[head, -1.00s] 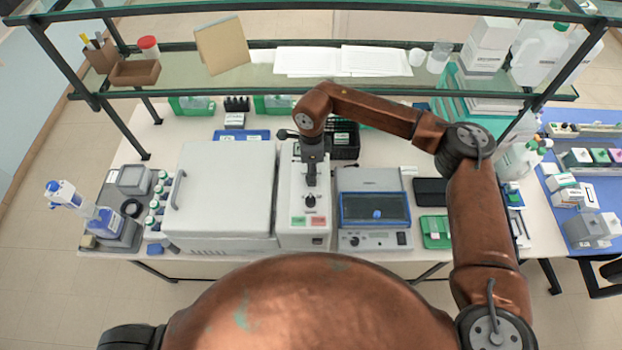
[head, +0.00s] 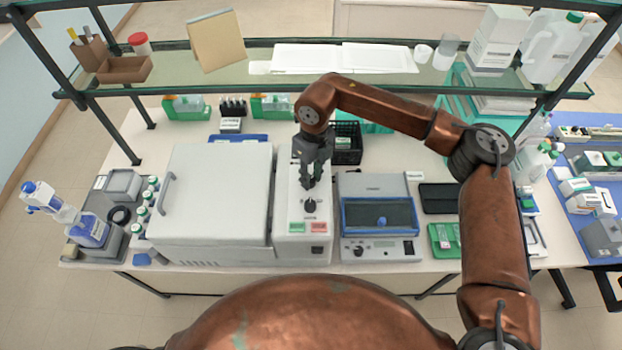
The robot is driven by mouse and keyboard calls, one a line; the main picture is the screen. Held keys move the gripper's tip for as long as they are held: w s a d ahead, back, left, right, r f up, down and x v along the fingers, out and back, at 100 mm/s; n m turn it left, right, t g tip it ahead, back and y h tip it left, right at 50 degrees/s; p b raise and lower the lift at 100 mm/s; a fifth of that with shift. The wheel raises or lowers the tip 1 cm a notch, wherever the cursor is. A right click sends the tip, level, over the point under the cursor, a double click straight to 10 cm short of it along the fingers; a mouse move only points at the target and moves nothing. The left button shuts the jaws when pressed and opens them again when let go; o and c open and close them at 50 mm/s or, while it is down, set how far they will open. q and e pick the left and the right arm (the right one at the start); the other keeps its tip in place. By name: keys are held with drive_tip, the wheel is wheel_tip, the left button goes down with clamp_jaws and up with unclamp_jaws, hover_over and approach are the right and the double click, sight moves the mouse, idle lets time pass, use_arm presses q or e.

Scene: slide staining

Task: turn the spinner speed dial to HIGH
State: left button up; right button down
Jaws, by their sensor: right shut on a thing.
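The spinner is the large machine with a grey-white lid (head: 215,190) and a narrow control panel (head: 287,205) on its right side. A black dial (head: 310,206) with a light pointer mark shows on the panel, above a green button (head: 297,227) and a red button (head: 319,227). My right gripper (head: 309,184) points down at the panel just behind this dial. It is shut on a dial there, which the fingers mostly hide. The dial's markings are too small to read. My left gripper is not in view.
A device with a blue-framed window (head: 380,215) stands just right of the panel. A black rack (head: 347,143) is behind it. Small bottles (head: 146,205) line the spinner's left side. The glass shelf (head: 255,88) spans the space behind the arm.

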sight(312, 178)
drive_tip(key=shift+m, duration=0.6)
drive_tip(key=c, duration=1.6)
unclamp_jaws()
drive_tip(key=shift+r, duration=0.1)
drive_tip(key=r, duration=1.1)
drive_tip(key=shift+w+d+r, duration=0.2)
drive_tip(key=shift+d+r, duration=0.05)
drive_tip(key=shift+r, duration=0.15)
drive_tip(key=shift+a, duration=0.1)
